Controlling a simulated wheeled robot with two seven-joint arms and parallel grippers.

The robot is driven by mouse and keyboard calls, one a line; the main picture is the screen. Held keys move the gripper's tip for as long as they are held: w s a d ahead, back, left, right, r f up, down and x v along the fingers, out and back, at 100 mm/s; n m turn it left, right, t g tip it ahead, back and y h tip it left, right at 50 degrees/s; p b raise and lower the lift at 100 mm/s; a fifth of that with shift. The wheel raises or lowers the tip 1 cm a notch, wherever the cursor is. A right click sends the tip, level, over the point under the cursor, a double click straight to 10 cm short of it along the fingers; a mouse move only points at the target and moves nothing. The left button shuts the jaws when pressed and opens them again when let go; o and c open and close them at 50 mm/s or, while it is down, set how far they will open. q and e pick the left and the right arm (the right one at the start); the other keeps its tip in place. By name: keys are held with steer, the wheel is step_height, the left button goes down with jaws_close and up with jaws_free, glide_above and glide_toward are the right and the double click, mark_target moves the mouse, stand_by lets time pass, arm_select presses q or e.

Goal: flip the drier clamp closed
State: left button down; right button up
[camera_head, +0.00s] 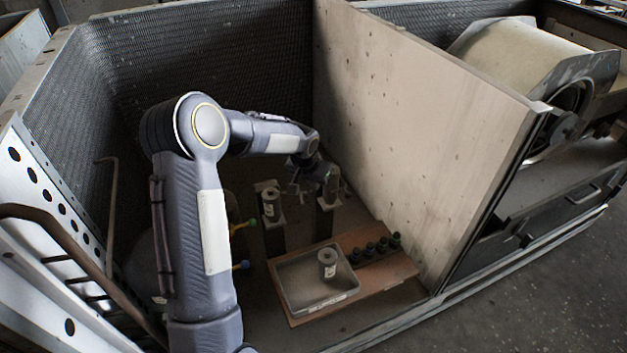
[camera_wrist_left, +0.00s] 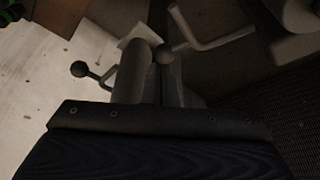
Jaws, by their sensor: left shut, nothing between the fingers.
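My left gripper (camera_head: 297,186) reaches in from the left and is shut and empty, beside the top of the right post (camera_head: 325,218). A grey cylindrical drier (camera_head: 331,187) stands at that post, partly behind my wrist. In the left wrist view the pale cylinder of the drier (camera_wrist_left: 132,75) is close ahead. A rod with a dark ball end (camera_wrist_left: 80,69), which looks like part of the drier clamp, sticks out to its left. Another ball (camera_wrist_left: 165,55) and a bent grey rod (camera_wrist_left: 215,40) lie to its right. I cannot tell whether the clamp touches the drier.
A second post (camera_head: 274,235) carries another cylinder (camera_head: 270,204) to the left. A grey tray (camera_head: 300,302) with one cylinder (camera_head: 327,259) sits on a brown board (camera_head: 395,272) beside several dark fittings (camera_head: 377,248). A tall pale panel (camera_head: 425,130) bounds the right side.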

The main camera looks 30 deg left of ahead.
mark_target(303, 202)
arm_select(q)
steer(key=shift+s, duration=0.1)
steer(key=s+m+h+p, duration=0.1)
steer(key=s+m+p, duration=0.1)
steer(key=m, duration=0.1)
steer(key=s+d+m+g+h+p, duration=0.1)
steer(key=s+m+p, duration=0.1)
steer(key=s+m, duration=0.1)
steer(key=s+m+h+p, duration=0.1)
steer(key=s+m+p, duration=0.2)
steer(key=m, duration=0.1)
steer(key=shift+d+r+m, duration=0.15)
steer(key=shift+d+m, duration=0.05)
steer(key=shift+m, duration=0.1)
steer(key=shift+s+a+m+g+h+p, duration=0.25)
steer(key=shift+s+m+g+h+p, duration=0.15)
steer(key=shift+s+m+g, duration=0.5)
steer(key=shift+w+t, duration=0.1)
steer(key=shift+t, duration=0.2)
steer(key=shift+s+d, duration=0.5)
